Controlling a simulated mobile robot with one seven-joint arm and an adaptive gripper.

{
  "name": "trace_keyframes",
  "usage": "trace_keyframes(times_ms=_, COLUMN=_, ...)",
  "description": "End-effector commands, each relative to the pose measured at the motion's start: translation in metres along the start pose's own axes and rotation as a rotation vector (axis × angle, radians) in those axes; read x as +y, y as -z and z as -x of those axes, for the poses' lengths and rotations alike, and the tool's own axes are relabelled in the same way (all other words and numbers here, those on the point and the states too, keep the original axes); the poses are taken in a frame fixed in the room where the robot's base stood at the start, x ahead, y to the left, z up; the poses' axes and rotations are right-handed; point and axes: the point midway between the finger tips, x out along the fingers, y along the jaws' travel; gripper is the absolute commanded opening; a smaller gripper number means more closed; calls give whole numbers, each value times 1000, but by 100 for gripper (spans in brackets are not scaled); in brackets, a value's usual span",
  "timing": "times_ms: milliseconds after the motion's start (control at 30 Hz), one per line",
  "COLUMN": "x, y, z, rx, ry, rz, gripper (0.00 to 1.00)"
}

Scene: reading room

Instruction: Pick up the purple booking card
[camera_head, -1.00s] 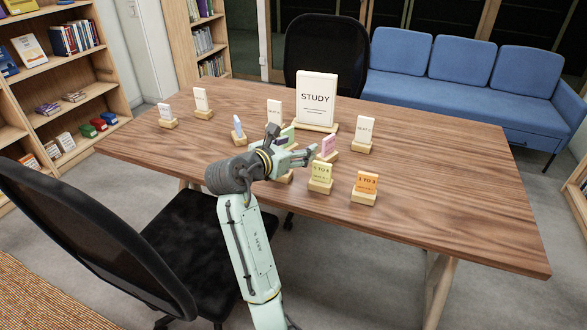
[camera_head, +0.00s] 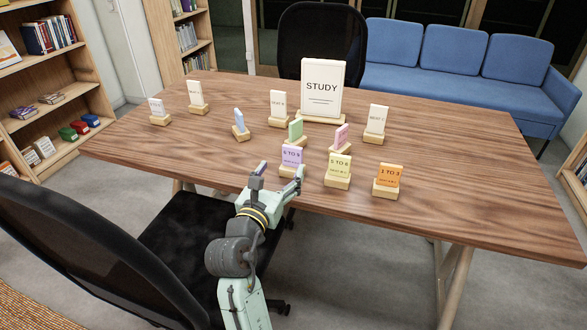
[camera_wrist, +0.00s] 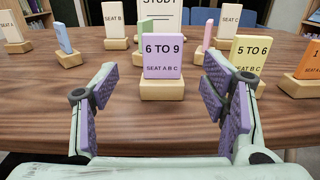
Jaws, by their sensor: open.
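The purple booking card (camera_head: 292,155) stands upright in a small wooden block near the front edge of the table (camera_head: 440,190). In the wrist view the purple card (camera_wrist: 163,58) reads "6 TO 9, SEAT A B C" and faces me, centred ahead. My gripper (camera_head: 277,178) is in front of the card, at the table's near edge, pointing at it. In the wrist view my gripper (camera_wrist: 160,85) has its two fingers spread wide, one on each side of the card's line, with nothing between the pads. The card appears beyond the fingertips.
A yellow card (camera_head: 338,170) and an orange card (camera_head: 388,179) stand to the right. A green card (camera_head: 296,131) and a pink card (camera_head: 341,136) stand behind, with a blue card (camera_head: 239,122) to the left. The STUDY sign (camera_head: 322,88) is further back. A chair (camera_head: 90,250) is at left.

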Motion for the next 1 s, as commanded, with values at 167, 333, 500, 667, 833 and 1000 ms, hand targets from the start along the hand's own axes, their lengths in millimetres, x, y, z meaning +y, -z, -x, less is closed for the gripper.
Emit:
trace_keyframes(times_ms=167, x=0, y=-2, z=-25, rx=0, ry=1, rz=0, gripper=67)
trace_keyframes(times_ms=333, x=-1, y=-1, z=-37, rx=2, ry=1, rz=0, gripper=67)
trace_keyframes(times_ms=500, x=-4, y=-2, z=-63, rx=2, ry=2, rz=-1, gripper=67)
trace_keyframes(times_ms=667, x=-3, y=0, z=-80, rx=1, ry=0, rz=-1, gripper=67)
trace_keyframes(times_ms=833, x=-3, y=1, z=-83, rx=2, ry=0, rz=-1, gripper=67)
trace_keyframes(times_ms=1000, x=-3, y=1, z=-83, rx=2, ry=0, rz=-1, gripper=61)
